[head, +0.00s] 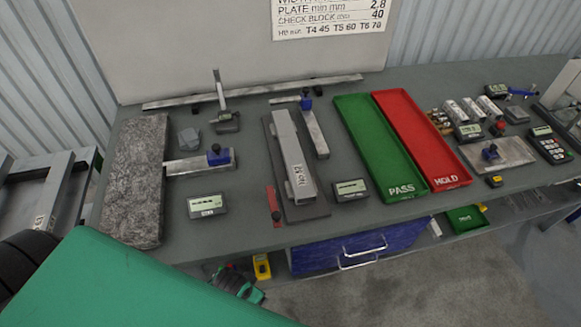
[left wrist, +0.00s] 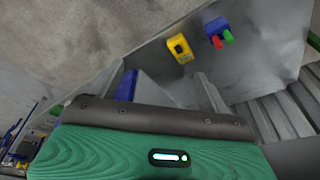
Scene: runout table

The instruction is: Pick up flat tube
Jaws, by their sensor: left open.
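The flat tube (head: 293,160) is a long light-grey rectangular bar with a printed label near its front end. It lies lengthwise, pointing away from me, on a dark base plate (head: 315,211) on the table. My left gripper (left wrist: 168,82) shows in the left wrist view, with its two fingers apart and nothing between them. The tube is not recognisable in that view. In the head view a large green part of mine covers the lower left, and I cannot make out the fingers clearly. My right gripper is not in view.
A dark granite slab (head: 136,180) lies left of the tube; a small display (head: 207,205) stands between them. Another display (head: 350,190) sits close right of the tube. Green PASS (head: 379,150) and red HOLD (head: 421,140) trays lie further right. A blue drawer (head: 345,252) is below the table edge.

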